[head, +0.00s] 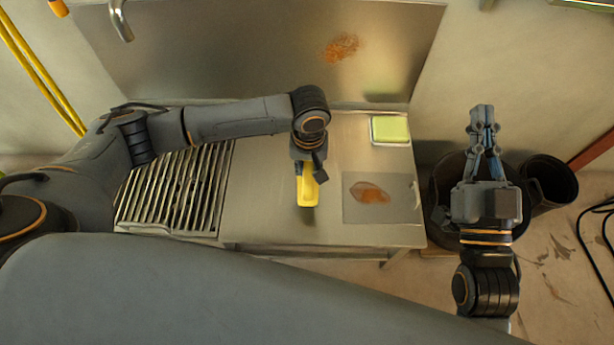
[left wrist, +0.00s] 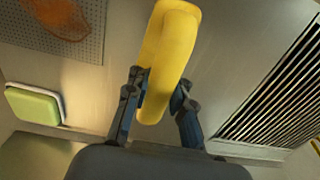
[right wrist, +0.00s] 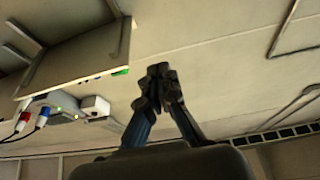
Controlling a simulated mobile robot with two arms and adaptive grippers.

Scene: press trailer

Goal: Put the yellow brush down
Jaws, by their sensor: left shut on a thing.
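The yellow brush (head: 307,190) hangs in my left gripper (head: 308,172) over the middle of the bare steel worktop (head: 265,200). In the left wrist view the brush (left wrist: 171,50) sits between the two fingers of the gripper (left wrist: 160,88), its yellow body pointing away from the palm. A dark shadow lies on the steel by its front end; I cannot tell exactly how far it is above the top. Its bristles are not visible. My right gripper (head: 482,112) is empty, its fingertips together, off the right end of the worktop; they also meet in the right wrist view (right wrist: 158,72).
A slatted grate (head: 175,190) lies left of the brush. To the right, a grey perforated plate (head: 352,211) bears an orange-brown stain, and a green sponge (head: 390,129) sits on a white tray behind it. Dark buckets (head: 549,185) stand right of the worktop. A steel backsplash (head: 230,50) rises behind.

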